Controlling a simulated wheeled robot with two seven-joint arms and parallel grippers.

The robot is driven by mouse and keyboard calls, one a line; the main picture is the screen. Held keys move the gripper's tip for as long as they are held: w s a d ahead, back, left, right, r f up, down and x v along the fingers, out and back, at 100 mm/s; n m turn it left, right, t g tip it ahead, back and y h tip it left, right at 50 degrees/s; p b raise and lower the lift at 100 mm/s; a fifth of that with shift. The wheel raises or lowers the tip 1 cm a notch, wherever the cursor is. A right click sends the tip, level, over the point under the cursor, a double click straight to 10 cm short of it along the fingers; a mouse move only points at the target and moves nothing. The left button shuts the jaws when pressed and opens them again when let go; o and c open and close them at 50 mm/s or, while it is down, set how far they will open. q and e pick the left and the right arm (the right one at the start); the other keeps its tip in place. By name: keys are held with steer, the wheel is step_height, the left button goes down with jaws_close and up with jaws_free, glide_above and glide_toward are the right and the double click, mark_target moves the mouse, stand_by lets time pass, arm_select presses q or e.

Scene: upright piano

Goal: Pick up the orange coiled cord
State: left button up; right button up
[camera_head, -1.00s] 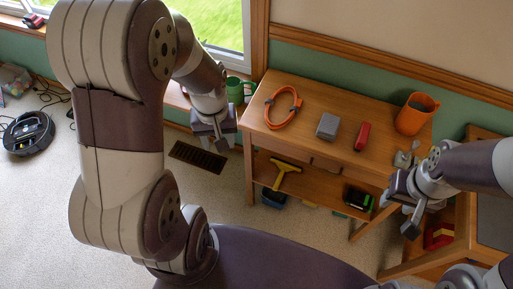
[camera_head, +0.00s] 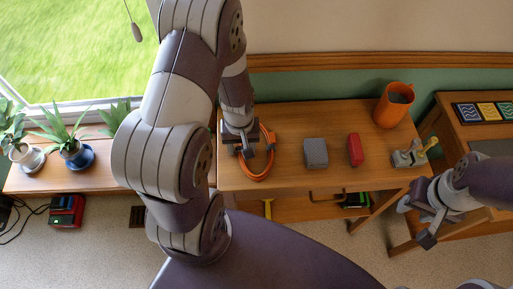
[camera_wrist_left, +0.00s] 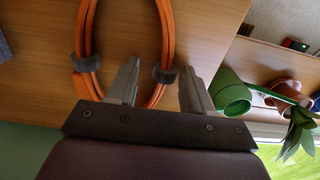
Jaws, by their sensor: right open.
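The orange coiled cord (camera_head: 262,172) lies on the left part of the wooden table top (camera_head: 290,112), partly hidden by my left gripper. In the left wrist view the cord (camera_wrist_left: 88,35) is a loop with black ties. My left gripper (camera_head: 247,150) is over the cord; the wrist view shows its fingers (camera_wrist_left: 160,88) apart. One side of the loop, with a black tie, appears between them. I cannot tell whether they touch it. My right gripper (camera_head: 428,222) is open and empty, in front of the table's right end.
A grey block (camera_head: 316,153), a red object (camera_head: 355,150), an orange pot (camera_head: 394,105) and a grey metal tool (camera_head: 408,156) stand to the right on the table. Potted plants (camera_head: 72,148) sit on the low bench at left.

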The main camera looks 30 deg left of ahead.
arm_select(q)
steer(key=shift+a, duration=0.25)
jaws_close()
steer(key=shift+d, duration=0.15)
steer(key=shift+r, duration=0.15)
steer(key=shift+r, duration=0.3)
step_height(320, 180, up, 3)
steer(key=shift+p, duration=0.4)
steer(key=s+d+r, duration=0.2)
steer(key=d+r, duration=0.5)
steer(key=d, duration=0.4)
steer(key=shift+s+d+p, duration=0.2)
steer(key=shift+s+p, duration=0.05)
steer(key=shift+p, duration=0.2)
